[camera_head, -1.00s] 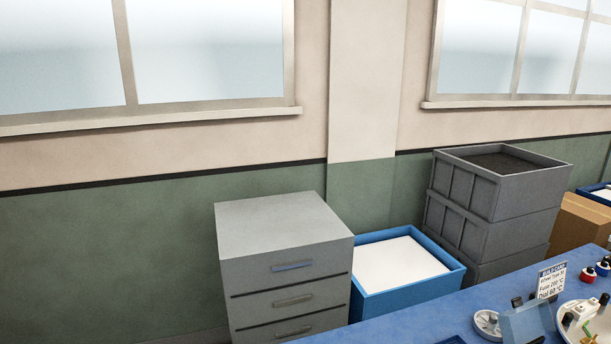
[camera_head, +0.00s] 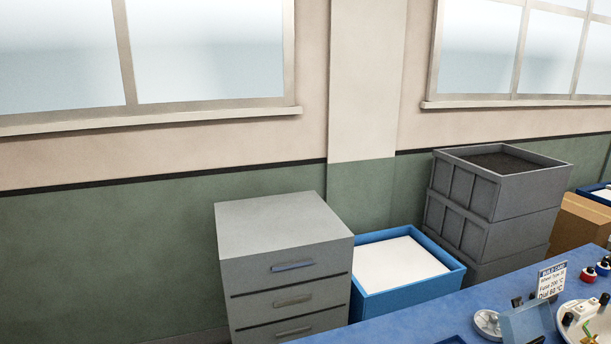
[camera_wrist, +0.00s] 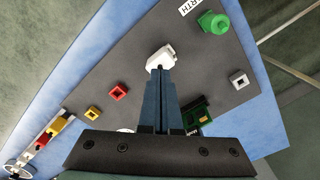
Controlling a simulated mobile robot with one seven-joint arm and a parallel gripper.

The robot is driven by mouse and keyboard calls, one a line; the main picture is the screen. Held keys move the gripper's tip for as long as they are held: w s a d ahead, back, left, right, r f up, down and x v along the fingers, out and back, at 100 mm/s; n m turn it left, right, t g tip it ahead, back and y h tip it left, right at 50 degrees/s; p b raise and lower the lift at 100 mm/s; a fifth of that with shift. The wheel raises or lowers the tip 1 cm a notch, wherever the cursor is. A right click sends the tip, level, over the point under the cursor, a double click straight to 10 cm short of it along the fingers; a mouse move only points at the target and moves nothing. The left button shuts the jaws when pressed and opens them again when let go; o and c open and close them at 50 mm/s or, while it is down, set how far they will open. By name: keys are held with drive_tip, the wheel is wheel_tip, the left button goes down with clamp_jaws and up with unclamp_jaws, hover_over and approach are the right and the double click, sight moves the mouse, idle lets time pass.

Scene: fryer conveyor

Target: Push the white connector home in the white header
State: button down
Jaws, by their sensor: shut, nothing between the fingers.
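In the wrist view, a white plastic piece (camera_wrist: 161,57) sits on a dark grey board (camera_wrist: 205,75), right at my fingertips. It looks like the white connector and white header together, but I cannot tell the two apart or how deep the connector sits. My gripper (camera_wrist: 161,72) is shut and empty, its dark blue fingers side by side with the tips at the near edge of the white piece. I cannot tell whether they touch it. The fingers hide part of the board below. My gripper does not show in the head view.
The board carries a green block (camera_wrist: 213,23), a red block (camera_wrist: 119,92), a yellow block (camera_wrist: 92,113), a grey-white block (camera_wrist: 238,79) and a green part (camera_wrist: 197,113) close to the fingers. In the head view, grey drawers (camera_head: 284,265) and a blue bin (camera_head: 400,300) stand behind the blue bench (camera_head: 450,318).

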drive_tip(key=shift+f+b, duration=0.95)
drive_tip(key=shift+f, duration=0.5)
wheel_tip(320, 180, up, 6)
drive_tip(key=p, duration=0.6)
drive_tip(key=shift+r+p, duration=0.15)
drive_tip(key=shift+p, duration=0.2)
